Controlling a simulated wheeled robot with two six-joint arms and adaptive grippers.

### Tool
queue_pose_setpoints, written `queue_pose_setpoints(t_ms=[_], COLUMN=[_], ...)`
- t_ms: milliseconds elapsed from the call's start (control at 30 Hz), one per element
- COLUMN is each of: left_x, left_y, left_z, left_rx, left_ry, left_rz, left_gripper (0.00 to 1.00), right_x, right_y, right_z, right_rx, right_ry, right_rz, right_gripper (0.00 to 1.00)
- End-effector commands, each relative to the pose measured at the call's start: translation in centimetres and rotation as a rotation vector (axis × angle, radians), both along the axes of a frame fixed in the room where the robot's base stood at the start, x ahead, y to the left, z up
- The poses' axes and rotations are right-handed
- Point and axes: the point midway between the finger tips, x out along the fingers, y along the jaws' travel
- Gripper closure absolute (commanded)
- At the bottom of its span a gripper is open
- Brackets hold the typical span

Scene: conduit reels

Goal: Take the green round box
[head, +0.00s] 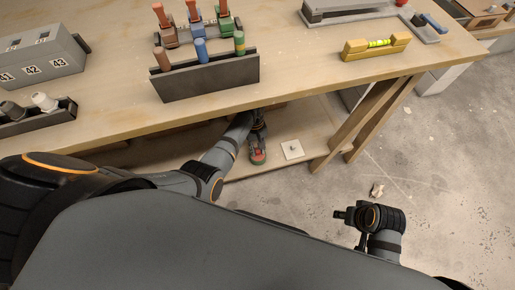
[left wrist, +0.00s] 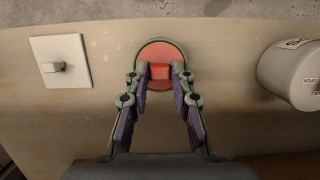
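The green round box (left wrist: 160,48) shows in the left wrist view as a red disc with a green rim and a raised red block in its middle. In the head view the box (head: 257,156) sits on the lower shelf under the bench. My left gripper (left wrist: 161,70) is over it, with its two fingers on either side of the red block. Narrow gaps seem to show between fingertips and block, so it looks open. The head view shows the left gripper (head: 258,143) from above, partly covering the box. My right gripper (head: 341,214) is off to the right, over the floor, too small to read.
On the shelf, a white square plate with a knob (head: 292,149) lies right of the box. A grey-white cylinder (left wrist: 292,74) lies on the other side in the left wrist view. The bench top (head: 300,75) overhangs the shelf, and wooden legs (head: 365,118) stand at right.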

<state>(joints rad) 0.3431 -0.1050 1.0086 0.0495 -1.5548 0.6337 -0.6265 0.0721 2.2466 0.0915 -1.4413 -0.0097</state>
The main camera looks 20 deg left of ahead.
Motion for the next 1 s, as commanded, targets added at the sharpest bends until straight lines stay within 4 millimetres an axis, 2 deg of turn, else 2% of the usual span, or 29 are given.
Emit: queue_pose_setpoints(t_ms=[33, 133, 1000], left_x=[0.0, 0.0, 0.0], left_y=[0.0, 0.0, 0.0], left_z=[0.0, 0.0, 1.2], left_rx=[0.000, 0.000, 0.000], left_ry=[0.000, 0.000, 0.000], left_rz=[0.000, 0.000, 0.000], left_gripper=[0.88, 1.00, 1.00], right_x=[0.0, 0.0, 0.0], right_y=[0.0, 0.0, 0.0], right_z=[0.0, 0.0, 1.5], right_rx=[0.000, 0.000, 0.000], right_ry=[0.000, 0.000, 0.000], right_rz=[0.000, 0.000, 0.000], right_gripper=[0.60, 0.60, 0.60])
